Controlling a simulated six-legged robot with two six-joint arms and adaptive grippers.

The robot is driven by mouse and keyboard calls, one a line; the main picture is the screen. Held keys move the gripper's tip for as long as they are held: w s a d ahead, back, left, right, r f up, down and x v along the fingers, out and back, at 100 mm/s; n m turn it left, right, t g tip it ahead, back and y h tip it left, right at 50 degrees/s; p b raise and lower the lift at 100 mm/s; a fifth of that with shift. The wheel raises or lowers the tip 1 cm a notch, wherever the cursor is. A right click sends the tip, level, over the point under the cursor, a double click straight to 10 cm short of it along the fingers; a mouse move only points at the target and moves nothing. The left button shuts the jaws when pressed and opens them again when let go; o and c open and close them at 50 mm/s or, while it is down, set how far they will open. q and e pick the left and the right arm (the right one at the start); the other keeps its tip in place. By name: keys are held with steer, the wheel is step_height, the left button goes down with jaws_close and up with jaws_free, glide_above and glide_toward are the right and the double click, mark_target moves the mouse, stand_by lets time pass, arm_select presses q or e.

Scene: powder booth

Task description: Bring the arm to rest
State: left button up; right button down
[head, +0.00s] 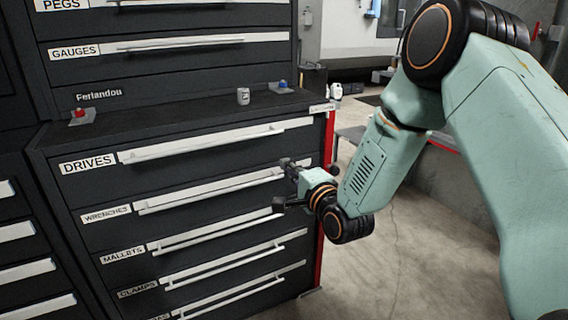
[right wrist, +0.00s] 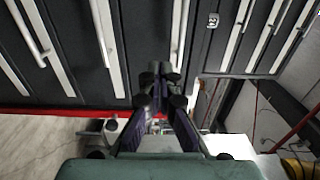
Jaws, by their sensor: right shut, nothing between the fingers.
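My right arm, pale green with black joints, comes in from the right in the head view. Its gripper (head: 283,184) is in front of the right part of the dark drawer cabinet, near the wrenches drawer handle (head: 210,188). I cannot tell whether it touches the cabinet. In the right wrist view the gripper (right wrist: 160,70) is shut with its fingertips together and nothing between them. The drawer fronts show beyond it. My left gripper is not in view.
The dark cabinet (head: 105,184) has drawers labelled drives, wrenches, mallets and clamps, all looking closed. On its ledge stand a small grey cup (head: 243,96), a red-topped item (head: 81,117) and a blue-topped item (head: 283,86). Open concrete floor (head: 400,260) lies right of the cabinet.

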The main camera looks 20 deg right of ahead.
steer(key=shift+a, duration=0.1)
steer(key=s+a+f+n+g, duration=0.2)
steer(key=s+f+n+g, duration=0.35)
steer(key=s+f, duration=0.35)
steer(key=s+a+f+n+g, duration=0.2)
steer(key=s+f+n+g, duration=0.35)
steer(key=f, duration=0.55)
steer(key=s+a+f+n+g, duration=0.1)
steer(key=s+f+n+g, duration=0.1)
steer(key=s, duration=0.7)
steer(key=s+f+n+g, duration=0.2)
steer(key=s+f, duration=0.3)
steer(key=s, duration=0.5)
steer(key=s+a+f+n+g, duration=0.1)
steer(key=s+f+n+g, duration=0.1)
steer(key=s, duration=0.8)
step_height(320, 180, down, 2)
steer(key=shift+s+a+g+h, duration=0.15)
steer(key=shift+a+g+h, duration=0.15)
steer(key=shift+g, duration=0.2)
